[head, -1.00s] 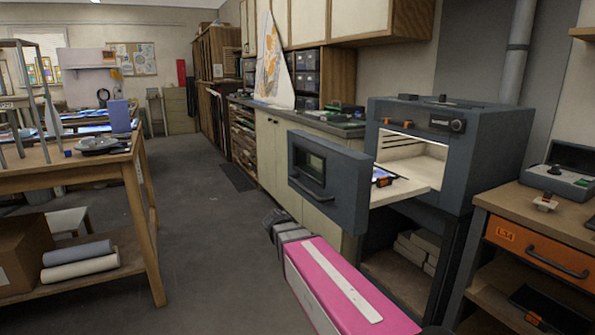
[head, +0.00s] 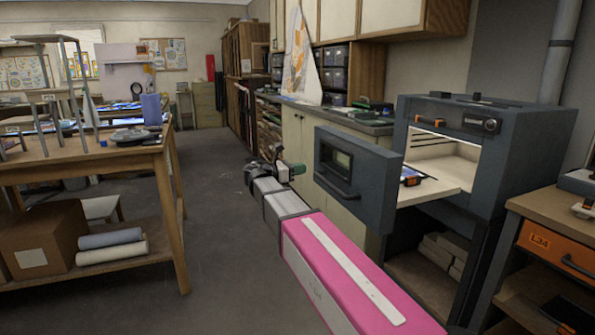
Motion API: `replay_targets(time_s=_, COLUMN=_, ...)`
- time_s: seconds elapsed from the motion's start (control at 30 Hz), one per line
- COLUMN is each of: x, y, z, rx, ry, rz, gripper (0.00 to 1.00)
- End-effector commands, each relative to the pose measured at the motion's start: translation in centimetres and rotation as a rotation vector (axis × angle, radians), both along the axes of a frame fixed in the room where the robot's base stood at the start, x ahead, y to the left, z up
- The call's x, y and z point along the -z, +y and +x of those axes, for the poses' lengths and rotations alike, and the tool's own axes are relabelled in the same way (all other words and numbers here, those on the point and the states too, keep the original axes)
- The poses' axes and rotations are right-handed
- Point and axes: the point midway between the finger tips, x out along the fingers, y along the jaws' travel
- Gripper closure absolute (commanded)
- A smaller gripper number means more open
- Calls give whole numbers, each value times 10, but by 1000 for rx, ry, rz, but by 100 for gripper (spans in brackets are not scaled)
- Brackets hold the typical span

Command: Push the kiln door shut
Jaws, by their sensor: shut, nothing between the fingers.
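The kiln (head: 535,135) is a grey box at the right with a pale lit inside. Its grey door (head: 378,180) stands wide open to the left of the opening, with a small dark window and a handle (head: 338,188) facing me. A pale shelf (head: 440,187) shows in the opening behind the door's right edge, with a small blue and orange item (head: 413,178) on it. My gripper (head: 297,169) is to the left of the door, apart from it in the picture, shut and empty. It is small and partly hidden by my arm links.
A wooden worktable (head: 100,158) stands at the left with rolls and a box below. Cabinets (head: 310,140) run behind the door. A wooden bench with an orange drawer (head: 550,250) is at the right. The floor between is clear.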

Motion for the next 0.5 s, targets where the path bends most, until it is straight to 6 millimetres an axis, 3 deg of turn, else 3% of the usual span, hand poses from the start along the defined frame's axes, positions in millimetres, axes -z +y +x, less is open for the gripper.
replay_targets(time_s=0.2, x=0, y=-41, z=13, rx=3, ry=-1, rz=1, gripper=100)
replay_targets(time_s=0.5, x=1, y=-83, z=27, rx=1, ry=1, rz=2, gripper=100)
